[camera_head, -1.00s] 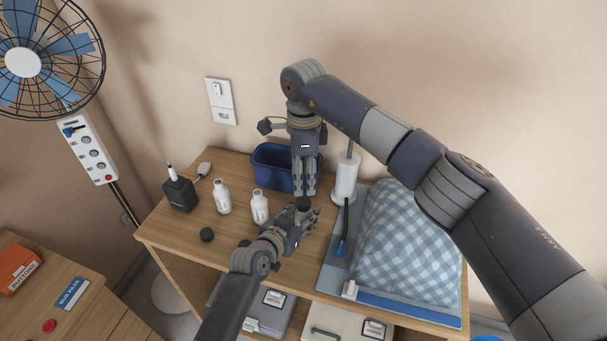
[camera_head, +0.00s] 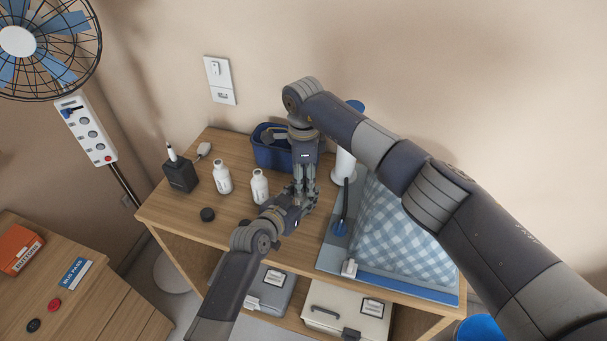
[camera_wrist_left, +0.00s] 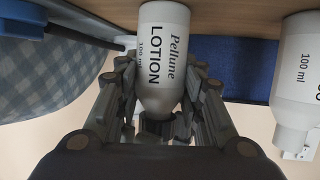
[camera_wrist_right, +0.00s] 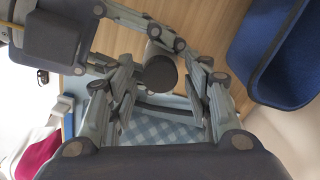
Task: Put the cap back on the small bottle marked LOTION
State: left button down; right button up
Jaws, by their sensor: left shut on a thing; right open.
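My left gripper (camera_head: 294,207) is shut around the white bottle marked LOTION (camera_wrist_left: 164,55), which stands with its base at the wooden top. The bottle is hidden by the grippers in the head view. A black round cap (camera_wrist_right: 160,74) shows in the right wrist view, at the bottle's top; I cannot tell how firmly it sits. My right gripper (camera_head: 305,190) points down from above and is open, its fingers on both sides of the cap. Another black cap (camera_head: 207,214) lies flat on the wooden top.
Two white bottles, one at the left (camera_head: 222,178) and one nearer (camera_head: 260,186), stand left of the grippers. A blue bin (camera_head: 272,153) is behind, a checked cushion (camera_head: 398,232) at right. A black box (camera_head: 180,174) stands near the left edge.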

jog(key=shift+c, duration=0.6)
grip_shut()
jog(key=m, duration=0.3)
jog(key=shift+o, duration=0.9)
grip_release()
